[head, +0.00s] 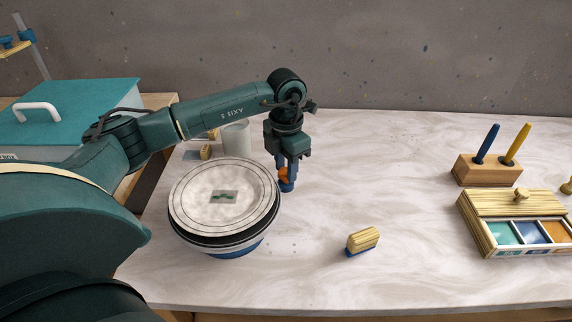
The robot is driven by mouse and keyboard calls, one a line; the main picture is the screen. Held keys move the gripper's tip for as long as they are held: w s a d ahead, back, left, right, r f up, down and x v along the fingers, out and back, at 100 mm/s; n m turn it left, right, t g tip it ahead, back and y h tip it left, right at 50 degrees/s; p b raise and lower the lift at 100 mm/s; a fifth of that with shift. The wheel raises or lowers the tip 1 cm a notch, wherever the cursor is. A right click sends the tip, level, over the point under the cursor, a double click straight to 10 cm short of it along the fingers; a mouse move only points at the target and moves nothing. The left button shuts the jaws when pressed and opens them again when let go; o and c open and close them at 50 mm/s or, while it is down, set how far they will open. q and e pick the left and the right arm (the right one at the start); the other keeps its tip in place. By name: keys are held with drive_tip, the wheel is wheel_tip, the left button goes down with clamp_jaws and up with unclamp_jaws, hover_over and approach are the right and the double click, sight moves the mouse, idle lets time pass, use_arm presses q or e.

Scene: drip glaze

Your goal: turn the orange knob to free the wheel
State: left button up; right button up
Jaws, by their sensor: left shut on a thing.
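The wheel (184,211) is a round, pale disc with ring lines and a dark rim, on a blue and white base at the left of the table. A small greyish plate with a green mark (224,197) lies at its middle. The orange knob (283,174) is at the wheel's right side, on a blue part, and is mostly hidden by the fingers. My left gripper (287,181) points down over the knob and is shut on it. How far the knob is turned cannot be told. My right gripper is out of view.
A wooden block with a blue underside (362,240) lies front centre. A pen holder (487,170) and a wooden box of coloured glazes (508,204) stand at the right. A pale cylinder (236,138) stands behind the wheel. The table's middle is clear.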

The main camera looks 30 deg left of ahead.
sight(286, 171)
use_arm(q)
drive_tip(key=o, duration=1)
wheel_tip(286, 171, up, 13)
drive_tip(key=shift+r, duration=0.15)
idle(0.5)
